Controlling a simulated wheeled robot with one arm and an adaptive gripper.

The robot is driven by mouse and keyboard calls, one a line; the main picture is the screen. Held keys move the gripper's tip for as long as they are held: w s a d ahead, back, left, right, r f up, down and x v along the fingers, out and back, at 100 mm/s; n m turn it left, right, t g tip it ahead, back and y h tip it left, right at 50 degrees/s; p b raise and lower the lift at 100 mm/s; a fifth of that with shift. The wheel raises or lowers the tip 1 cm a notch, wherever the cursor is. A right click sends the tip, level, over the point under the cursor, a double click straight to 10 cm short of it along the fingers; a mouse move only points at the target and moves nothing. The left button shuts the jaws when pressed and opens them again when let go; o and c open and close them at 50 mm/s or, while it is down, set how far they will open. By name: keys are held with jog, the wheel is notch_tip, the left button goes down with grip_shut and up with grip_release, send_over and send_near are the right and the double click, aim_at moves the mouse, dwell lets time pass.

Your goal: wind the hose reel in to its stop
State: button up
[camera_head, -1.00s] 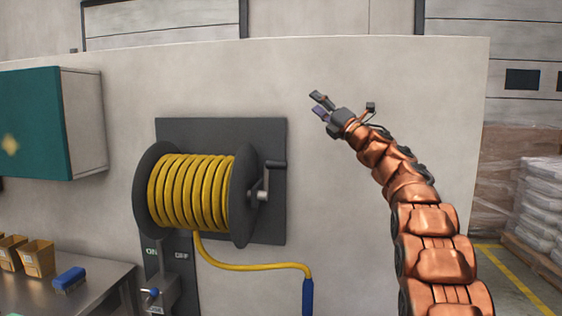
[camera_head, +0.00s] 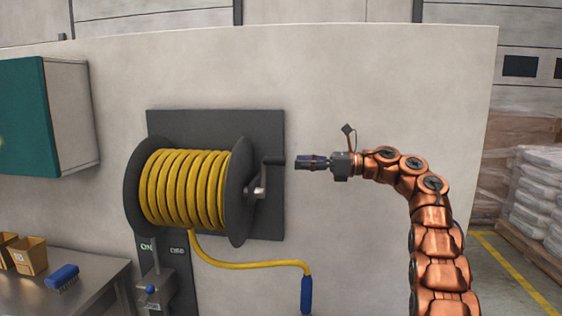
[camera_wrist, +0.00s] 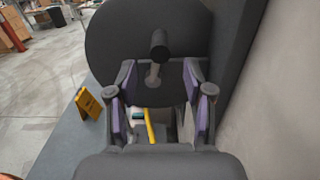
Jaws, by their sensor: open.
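The hose reel (camera_head: 238,190) hangs on a dark wall plate, wound with several turns of yellow hose (camera_head: 182,190). Its crank handle (camera_head: 272,161) sticks out to the right from a grey arm on the right flange. The hose's free end runs down to a blue nozzle (camera_head: 306,294). My gripper (camera_head: 300,162) is level with the handle, just to its right, pointing left at it with a small gap. In the wrist view the handle (camera_wrist: 160,44) shows end-on ahead, beyond and between the open, empty fingers (camera_wrist: 156,106).
A steel bench (camera_head: 95,285) with small bins (camera_head: 28,256) and a blue brush (camera_head: 62,276) stands at lower left. A green cabinet (camera_head: 22,117) hangs above it. A switch box (camera_head: 155,290) is below the reel. The wall right of the reel is bare.

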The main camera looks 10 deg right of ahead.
aim_at(281, 161)
jog(key=shift+p+x, duration=0.55)
jog(key=shift+x, duration=2.7)
jog(key=shift+c, duration=0.3)
grip_shut()
